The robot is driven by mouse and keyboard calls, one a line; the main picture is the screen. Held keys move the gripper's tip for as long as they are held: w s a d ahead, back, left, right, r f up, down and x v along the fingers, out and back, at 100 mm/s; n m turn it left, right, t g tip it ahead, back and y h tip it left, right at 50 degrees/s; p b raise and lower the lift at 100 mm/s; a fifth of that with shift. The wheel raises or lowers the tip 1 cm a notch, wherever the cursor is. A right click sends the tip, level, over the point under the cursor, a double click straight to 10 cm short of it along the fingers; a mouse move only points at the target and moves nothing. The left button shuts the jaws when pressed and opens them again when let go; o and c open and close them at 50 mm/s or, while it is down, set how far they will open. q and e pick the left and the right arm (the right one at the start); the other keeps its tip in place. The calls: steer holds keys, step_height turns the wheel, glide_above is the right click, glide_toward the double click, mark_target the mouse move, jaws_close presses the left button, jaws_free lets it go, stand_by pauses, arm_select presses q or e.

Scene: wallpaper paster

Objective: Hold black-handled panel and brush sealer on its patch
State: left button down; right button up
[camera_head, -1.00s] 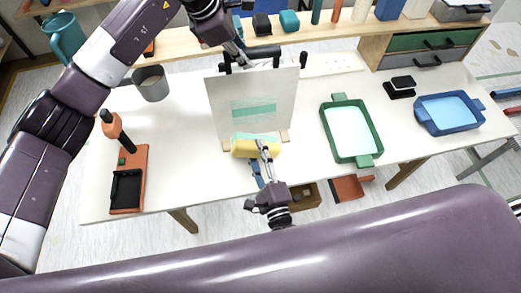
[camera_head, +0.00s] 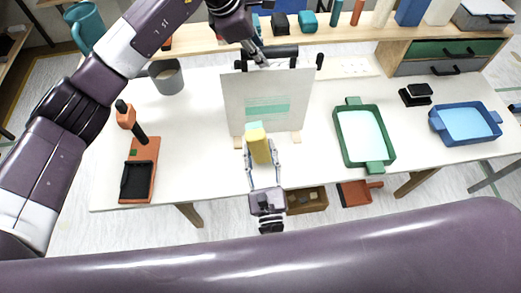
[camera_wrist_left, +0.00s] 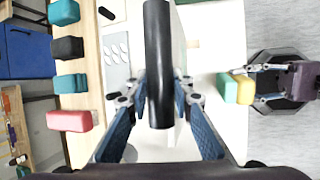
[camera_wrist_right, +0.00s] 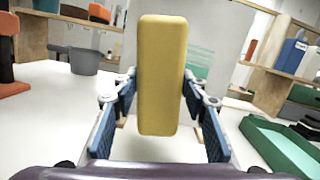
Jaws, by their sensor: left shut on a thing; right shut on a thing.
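The white panel (camera_head: 290,92) stands upright on the table with a black handle (camera_head: 283,50) along its top edge. A teal patch (camera_head: 268,109) with paler stripes around it is on its face. My left gripper (camera_head: 262,62) is shut on the black handle, which also shows in the left wrist view (camera_wrist_left: 158,60). My right gripper (camera_head: 260,150) is shut on a yellow block-shaped brush (camera_head: 260,150) with a teal end (camera_head: 254,127). The brush is below the patch, in front of the panel's lower part; I cannot tell whether it touches. In the right wrist view the brush (camera_wrist_right: 162,75) hides part of the patch (camera_wrist_right: 197,65).
A green tray (camera_head: 379,157) and a blue tray (camera_head: 466,140) lie to the right, with a black pad (camera_head: 416,95) behind. At left are an orange holder (camera_head: 146,158), an orange-and-black tool (camera_head: 126,118) and a grey cup (camera_head: 166,77). A shelf runs along the back.

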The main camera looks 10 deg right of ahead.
arm_select(q)
steer(key=shift+f, duration=0.2)
arm_select(e)
steer(key=shift+w, duration=0.1)
steer(key=w, duration=0.6)
steer(key=shift+w, duration=0.2)
steer(key=shift+w+d, duration=0.15)
steer(key=shift+w, duration=1.15)
stand_by(2.2)
stand_by(0.4)
steer(key=shift+d, duration=1.85)
steer(key=shift+s+d, duration=0.1)
steer(key=shift+d, duration=0.05)
